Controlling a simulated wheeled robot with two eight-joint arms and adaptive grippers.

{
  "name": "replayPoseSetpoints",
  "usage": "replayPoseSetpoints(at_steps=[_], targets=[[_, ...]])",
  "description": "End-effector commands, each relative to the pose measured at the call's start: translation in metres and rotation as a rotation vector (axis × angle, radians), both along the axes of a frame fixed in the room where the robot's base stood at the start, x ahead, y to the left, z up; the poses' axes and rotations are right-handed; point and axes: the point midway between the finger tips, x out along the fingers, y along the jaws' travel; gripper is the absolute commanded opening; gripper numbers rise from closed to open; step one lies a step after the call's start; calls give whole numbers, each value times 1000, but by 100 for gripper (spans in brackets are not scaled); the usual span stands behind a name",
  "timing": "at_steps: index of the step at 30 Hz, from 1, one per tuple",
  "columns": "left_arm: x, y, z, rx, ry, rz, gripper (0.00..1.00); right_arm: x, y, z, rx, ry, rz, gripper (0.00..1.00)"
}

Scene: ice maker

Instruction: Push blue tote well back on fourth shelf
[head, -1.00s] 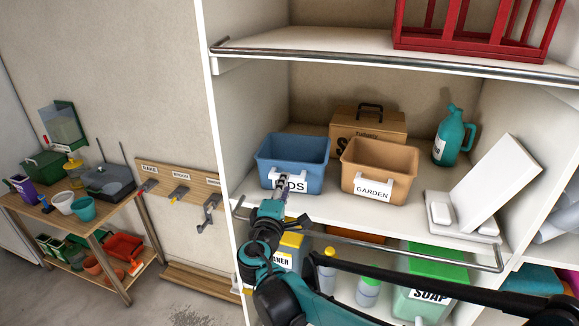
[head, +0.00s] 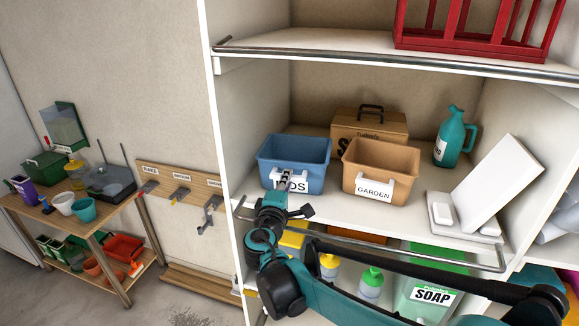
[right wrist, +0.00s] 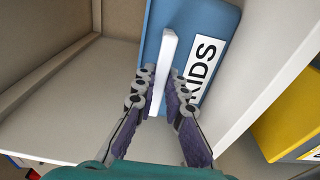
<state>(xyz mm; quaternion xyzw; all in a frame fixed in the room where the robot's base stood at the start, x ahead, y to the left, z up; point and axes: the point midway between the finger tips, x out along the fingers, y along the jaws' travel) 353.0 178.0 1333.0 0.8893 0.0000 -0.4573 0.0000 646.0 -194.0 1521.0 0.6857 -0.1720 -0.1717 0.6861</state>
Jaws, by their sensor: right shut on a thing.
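The blue tote (head: 293,150) stands upright on the shelf (head: 330,208) at the left, with a white label reading KIDS, partly covered by my gripper. My right gripper (head: 286,179) is at the tote's front. In the right wrist view, the fingers of my right gripper (right wrist: 160,85) are shut on the tote's white handle (right wrist: 162,65), one on each side. The tote's blue front (right wrist: 205,22) and its label (right wrist: 203,68) show beyond the handle. My left gripper is not in view.
A tan GARDEN tote (head: 380,160) stands close on the right. A cardboard box (head: 368,124) is behind. A teal jug (head: 453,137) and a white slanted panel (head: 497,182) are further right. A metal rail (head: 400,253) runs along the shelf front.

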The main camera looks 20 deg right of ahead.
Motion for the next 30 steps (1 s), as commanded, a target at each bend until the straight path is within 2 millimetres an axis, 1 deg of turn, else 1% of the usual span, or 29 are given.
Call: replayPoseSetpoints(at_steps=[8,21,30], targets=[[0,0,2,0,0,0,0,0,0,3,0,0,-1,0],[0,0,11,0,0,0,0,0,0,15,0,0,0,0],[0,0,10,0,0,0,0,0,0,15,0,0,0,0]])
